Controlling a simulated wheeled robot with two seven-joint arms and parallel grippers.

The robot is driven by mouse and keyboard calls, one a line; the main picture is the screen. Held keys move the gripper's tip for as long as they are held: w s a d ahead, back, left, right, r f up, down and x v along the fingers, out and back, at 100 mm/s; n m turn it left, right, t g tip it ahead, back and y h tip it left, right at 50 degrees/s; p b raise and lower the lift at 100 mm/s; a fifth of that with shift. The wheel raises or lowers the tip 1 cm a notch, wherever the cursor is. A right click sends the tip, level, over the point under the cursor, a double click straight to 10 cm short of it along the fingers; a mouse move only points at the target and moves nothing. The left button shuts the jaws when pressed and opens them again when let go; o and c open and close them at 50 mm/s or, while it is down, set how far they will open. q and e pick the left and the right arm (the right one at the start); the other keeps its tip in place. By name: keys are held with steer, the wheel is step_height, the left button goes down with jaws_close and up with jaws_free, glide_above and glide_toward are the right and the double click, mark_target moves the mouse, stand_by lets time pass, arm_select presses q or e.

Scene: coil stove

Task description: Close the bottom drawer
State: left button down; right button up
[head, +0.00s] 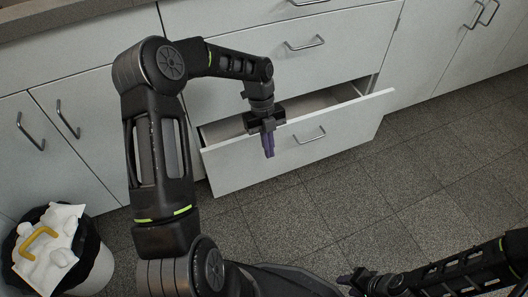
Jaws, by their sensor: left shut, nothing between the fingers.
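The bottom drawer (340,136) is a white drawer in the cabinet, pulled partly out, with its dark inside showing behind the front panel. Its metal bar handle (310,136) is on the front. My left gripper (269,152) points down at the drawer front, left of the handle. Its purple fingers are shut and empty. I cannot tell whether they touch the panel. My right gripper (345,281) is low in the view, apart from the drawer, with only a small purple part showing; its jaws are not clear.
A closed drawer with a handle (305,44) is above the open one. Cabinet doors (62,125) stand at left and more at upper right. A bin (97,268) with a black liner and white rubbish is at lower left. The tiled floor (330,205) before the drawer is clear.

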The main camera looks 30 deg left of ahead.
arm_select(q)
steer(key=p+v, duration=0.1)
steer(key=v, duration=0.5)
steer(key=shift+r, duration=0.35)
steer(key=shift+w+a, duration=0.15)
